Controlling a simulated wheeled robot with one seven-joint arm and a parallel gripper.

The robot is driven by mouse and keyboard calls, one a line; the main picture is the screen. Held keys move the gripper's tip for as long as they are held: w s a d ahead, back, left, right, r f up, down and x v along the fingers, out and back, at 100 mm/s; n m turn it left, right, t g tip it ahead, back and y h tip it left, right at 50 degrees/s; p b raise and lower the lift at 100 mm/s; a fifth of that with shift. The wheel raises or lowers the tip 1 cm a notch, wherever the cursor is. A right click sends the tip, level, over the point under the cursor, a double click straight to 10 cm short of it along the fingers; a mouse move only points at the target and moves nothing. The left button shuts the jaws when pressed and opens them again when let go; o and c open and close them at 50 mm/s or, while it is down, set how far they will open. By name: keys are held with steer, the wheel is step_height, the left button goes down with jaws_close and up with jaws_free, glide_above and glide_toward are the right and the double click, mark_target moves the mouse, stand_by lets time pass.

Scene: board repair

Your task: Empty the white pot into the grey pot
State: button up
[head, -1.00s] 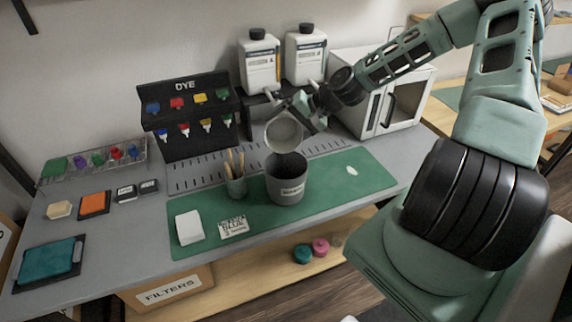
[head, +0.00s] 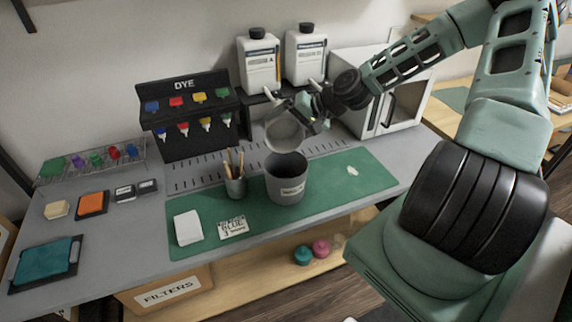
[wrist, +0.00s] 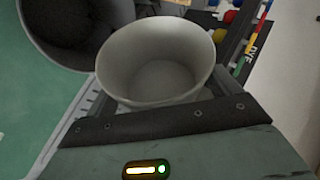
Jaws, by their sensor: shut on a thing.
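The grey pot (head: 287,188), with a label on its front, stands upright on the green mat (head: 345,185). My gripper (head: 303,106) is shut on the white pot (head: 285,132) and holds it tilted, just above the back of the grey pot's rim. In the wrist view the white pot (wrist: 158,62) sits in front of my gripper, and its inside looks bare. The dark inside of the grey pot (wrist: 75,28) shows beside it at the upper left. I cannot see any contents in the grey pot.
A cup of wooden sticks (head: 235,183) stands left of the grey pot. A white block (head: 187,228) and a printed card (head: 233,227) lie on the mat. The dye rack (head: 188,115), two white bottles (head: 259,62) and a white box-shaped machine (head: 385,95) stand behind.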

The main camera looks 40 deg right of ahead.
steer(key=shift+s+a+f+n+t+b, duration=0.25)
steer(key=shift+f+t+b, duration=0.2)
steer(key=shift+b, duration=0.25)
steer(key=shift+s+r+t, duration=0.2)
steer(key=shift+r+t, duration=0.05)
steer(key=shift+r, duration=0.05)
steer(key=shift+n+h, duration=0.25)
steer(key=shift+h, duration=0.05)
steer(key=shift+r, duration=0.1)
